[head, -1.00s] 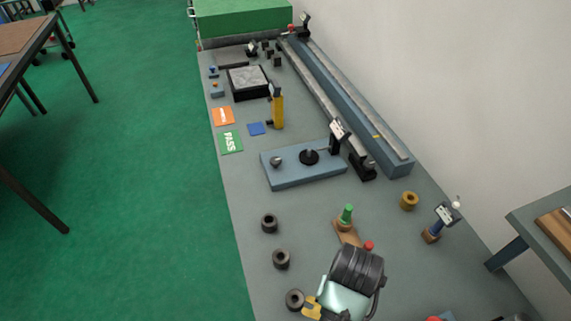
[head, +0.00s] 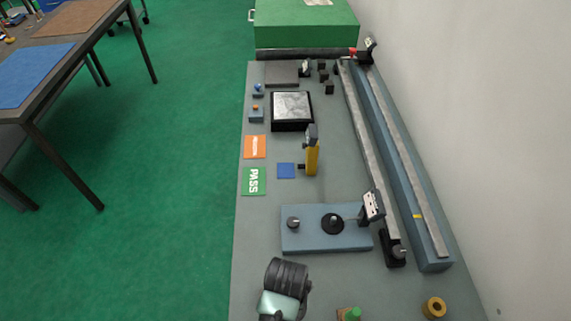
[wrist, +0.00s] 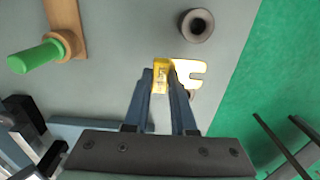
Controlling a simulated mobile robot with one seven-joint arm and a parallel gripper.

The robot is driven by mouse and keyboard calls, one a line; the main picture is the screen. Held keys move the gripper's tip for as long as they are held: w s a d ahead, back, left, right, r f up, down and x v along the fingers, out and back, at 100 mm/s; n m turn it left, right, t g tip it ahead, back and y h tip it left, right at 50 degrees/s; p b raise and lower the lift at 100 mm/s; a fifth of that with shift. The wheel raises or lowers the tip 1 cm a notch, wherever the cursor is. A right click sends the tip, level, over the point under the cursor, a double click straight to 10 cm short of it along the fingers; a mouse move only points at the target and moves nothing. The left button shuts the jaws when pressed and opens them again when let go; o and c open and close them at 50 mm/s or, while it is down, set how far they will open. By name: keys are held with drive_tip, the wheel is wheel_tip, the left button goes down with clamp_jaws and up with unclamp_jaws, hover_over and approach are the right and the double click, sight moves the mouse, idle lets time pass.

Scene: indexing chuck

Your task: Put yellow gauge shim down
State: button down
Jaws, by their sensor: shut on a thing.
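The yellow gauge shim (wrist: 189,74) is a small flat plate with a forked end, seen in the wrist view. My gripper (wrist: 161,76) is shut on its block-like yellow end, and the fork sticks out to the right of the fingers. The shim is over the grey bench top, and its height above it is hard to judge. In the head view only the dark wrist and pale body of my arm show at the bottom; the fingers and shim are out of sight there.
A dark ring (wrist: 196,25) stands just beyond the shim; another is partly hidden behind it. A green-handled tool (wrist: 36,57) lies left. In the head view, a blue-grey fixture plate (head: 300,240), blue square (head: 286,171), green PASS card (head: 254,181) and orange card (head: 255,147) lie ahead.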

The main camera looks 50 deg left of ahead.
drive_tip(key=shift+w+f, duration=0.1)
drive_tip(key=shift+f, duration=2.85)
drive_tip(key=shift+f, duration=0.15)
drive_tip(key=c, duration=0.7)
unclamp_jaws()
drive_tip(key=shift+c, duration=0.2)
wheel_tip(320, 180, up, 12)
drive_tip(key=shift+r, duration=0.2)
